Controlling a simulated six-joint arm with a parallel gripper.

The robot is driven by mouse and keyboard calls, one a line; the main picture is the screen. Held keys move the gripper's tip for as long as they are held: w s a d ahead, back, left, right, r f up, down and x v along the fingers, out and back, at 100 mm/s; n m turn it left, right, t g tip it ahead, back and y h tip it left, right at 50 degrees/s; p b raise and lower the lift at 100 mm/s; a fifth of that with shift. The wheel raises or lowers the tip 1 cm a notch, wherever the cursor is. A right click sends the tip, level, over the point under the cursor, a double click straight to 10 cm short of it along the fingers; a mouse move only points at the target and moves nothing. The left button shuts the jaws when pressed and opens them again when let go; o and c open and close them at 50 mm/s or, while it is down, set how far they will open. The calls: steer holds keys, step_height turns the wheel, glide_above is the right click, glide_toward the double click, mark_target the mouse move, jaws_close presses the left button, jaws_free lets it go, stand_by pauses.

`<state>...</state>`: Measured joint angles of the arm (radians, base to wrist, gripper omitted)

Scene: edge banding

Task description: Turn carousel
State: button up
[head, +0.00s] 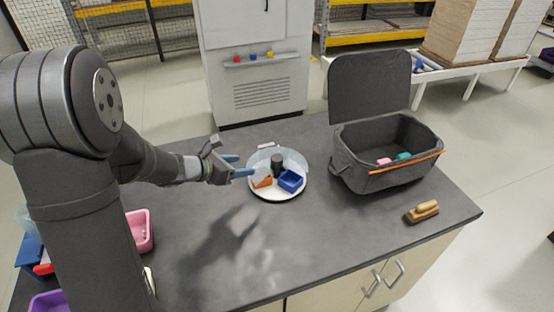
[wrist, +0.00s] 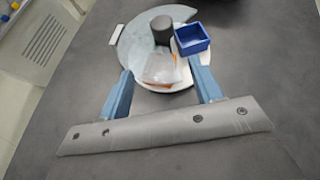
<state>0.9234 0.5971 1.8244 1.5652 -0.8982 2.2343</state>
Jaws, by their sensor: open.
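The carousel (head: 265,194) is a round white turntable on the grey worktop, with a clear curved cover over its back part. On it stand a dark central post (head: 277,162), a blue open box (head: 291,181) at the right and an orange piece (head: 262,182) at the front left. My gripper (head: 240,166) comes in from the left and is open. Its blue fingers reach the carousel's left side. In the wrist view the fingers (wrist: 165,88) sit apart on either side of the carousel's near edge, with a pale, see-through piece with orange between them. I cannot tell whether they touch it.
An open grey bag (head: 357,160) with pink and teal items inside stands right of the carousel. A wooden brush (head: 422,211) lies near the right edge. A pink bin (head: 140,231) is at the left. The front middle of the worktop is clear.

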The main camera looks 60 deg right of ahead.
mark_target(273, 159)
steer(key=shift+m+g+h, duration=0.3)
steer(key=shift+m+g, duration=0.4)
steer(key=shift+m, duration=0.1)
steer(key=x, duration=1.4)
steer(key=shift+d, duration=0.45)
jaws_close()
